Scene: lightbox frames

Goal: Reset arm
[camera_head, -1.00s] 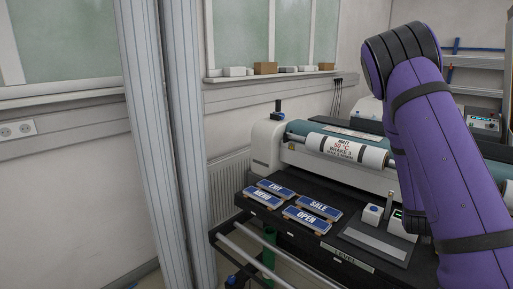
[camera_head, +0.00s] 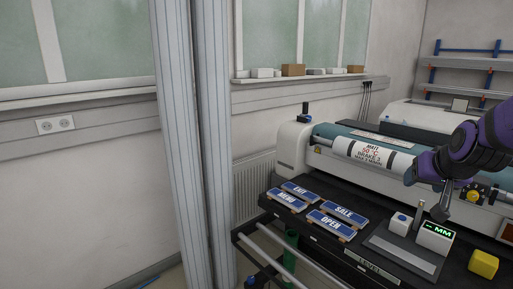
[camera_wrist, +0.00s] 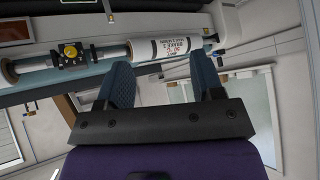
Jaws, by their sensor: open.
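My gripper (camera_head: 431,200) hangs in front of the roller machine at the right of the head view, above the black table. In the wrist view my gripper (camera_wrist: 165,85) shows two separate fingers with nothing between them, so it is open and empty. The purple arm comes in from the right edge of the head view. The white roll (camera_head: 372,154) with printed text lies on the machine behind the gripper, and also shows beyond the fingers in the wrist view (camera_wrist: 172,48).
Blue signs EXIT (camera_head: 300,189), MENU (camera_head: 287,200), SALE (camera_head: 344,214) and OPEN (camera_head: 331,226) lie on the black table. A small display box (camera_head: 436,237), a white box (camera_head: 400,224) and a yellow block (camera_head: 483,264) stand at its right. A grey column (camera_head: 190,140) rises at the left.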

